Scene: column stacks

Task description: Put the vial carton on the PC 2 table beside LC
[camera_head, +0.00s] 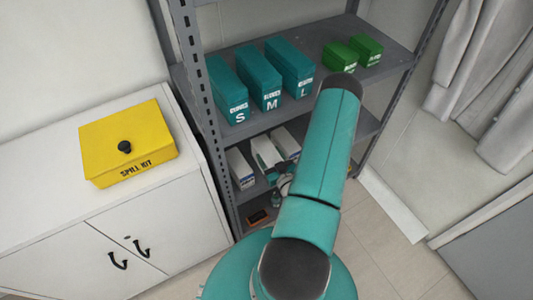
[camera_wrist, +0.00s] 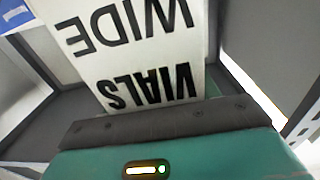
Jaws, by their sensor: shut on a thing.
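A white carton (camera_wrist: 150,55) lettered "VIALS WIDE", upside down in the wrist view, fills the middle of that view right against my gripper (camera_wrist: 165,118). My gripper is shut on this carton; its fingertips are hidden. In the head view my gripper (camera_head: 284,183) is at the lower shelf level of the grey rack, partly hidden behind my teal arm. Several white cartons stand there, one at the left (camera_head: 241,168) and one nearer the gripper (camera_head: 266,153). I cannot tell for sure which is the held one. No table marked PC 2 and no LC show.
The grey rack (camera_head: 384,47) has teal glove boxes (camera_head: 258,78) marked S, M and L and green boxes (camera_head: 353,52) above the cartons. Its posts stand close around my arm. A white cabinet at left (camera_head: 60,222) carries a yellow spill kit (camera_head: 125,140). Floor is clear at right.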

